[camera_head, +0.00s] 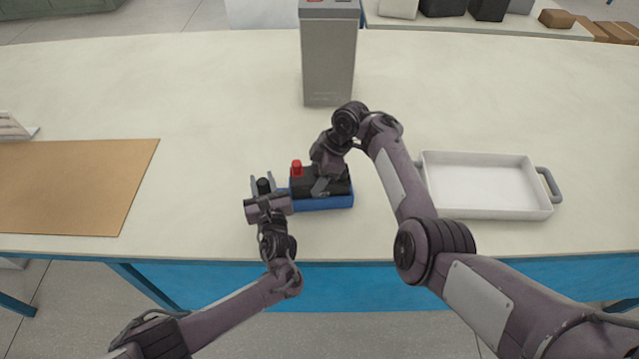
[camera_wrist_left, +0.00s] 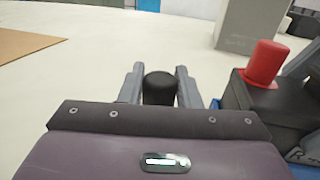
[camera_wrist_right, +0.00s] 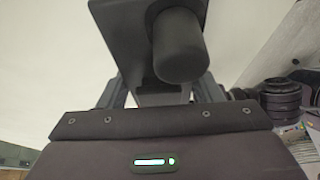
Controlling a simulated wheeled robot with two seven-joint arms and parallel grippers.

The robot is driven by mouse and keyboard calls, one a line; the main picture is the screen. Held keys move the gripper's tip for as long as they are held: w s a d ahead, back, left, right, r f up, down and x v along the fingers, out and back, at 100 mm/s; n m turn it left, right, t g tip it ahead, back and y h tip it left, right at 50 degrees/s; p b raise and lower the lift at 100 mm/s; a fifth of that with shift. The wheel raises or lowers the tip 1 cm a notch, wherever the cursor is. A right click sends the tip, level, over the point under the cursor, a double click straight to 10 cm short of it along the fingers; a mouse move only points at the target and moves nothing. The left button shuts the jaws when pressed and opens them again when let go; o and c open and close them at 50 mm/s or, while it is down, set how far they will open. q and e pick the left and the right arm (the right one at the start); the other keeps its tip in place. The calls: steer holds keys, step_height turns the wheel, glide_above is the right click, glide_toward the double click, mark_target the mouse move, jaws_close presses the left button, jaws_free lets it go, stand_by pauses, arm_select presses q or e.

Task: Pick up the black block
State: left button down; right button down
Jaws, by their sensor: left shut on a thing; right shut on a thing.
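The black block (camera_head: 304,186) has a red knob (camera_head: 297,167) on top and sits in a blue holder (camera_head: 325,204) near the table's front edge. My right gripper (camera_head: 322,186) is at the block's right part and shut on it. The right wrist view shows a dark body (camera_wrist_right: 122,25) with a round black knob (camera_wrist_right: 180,45) close up; the contact is partly hidden. My left gripper (camera_head: 262,183) is left of the holder, shut on a short black cylinder (camera_wrist_left: 160,87). The red knob also shows in the left wrist view (camera_wrist_left: 265,62), right of my left fingers.
A tall grey bin (camera_head: 328,65) stands behind the holder. A white tray (camera_head: 485,185) with grey handles lies to the right. A brown board (camera_head: 70,185) lies at the left. The table (camera_head: 200,90) is clear between the board and the bin.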

mark_target(313, 168)
arm_select(q)
steer(key=shift+f, duration=0.15)
arm_select(e)
steer(key=shift+w+r, duration=0.1)
steer(key=shift+r, duration=5.05)
arm_select(q)
steer(key=c, duration=1)
jaws_free()
steer(key=s, duration=0.4)
steer(key=s+d, duration=0.1)
steer(key=s, duration=0.2)
steer(key=s+d, duration=0.1)
steer(key=s, duration=0.3)
steer(key=shift+s+d, duration=0.15)
steer(key=shift+s, duration=0.15)
steer(key=shift+w, duration=0.1)
steer(key=w, duration=0.3)
steer(key=w+a, duration=0.1)
steer(key=w, duration=0.3)
steer(key=w+a, duration=0.1)
steer(key=w, duration=0.3)
steer(key=shift+a+r, duration=0.1)
steer(key=shift+r, duration=0.1)
steer(key=shift+w+f, duration=0.1)
steer(key=shift+w, duration=0.2)
arm_select(e)
steer(key=shift+f, duration=2.75)
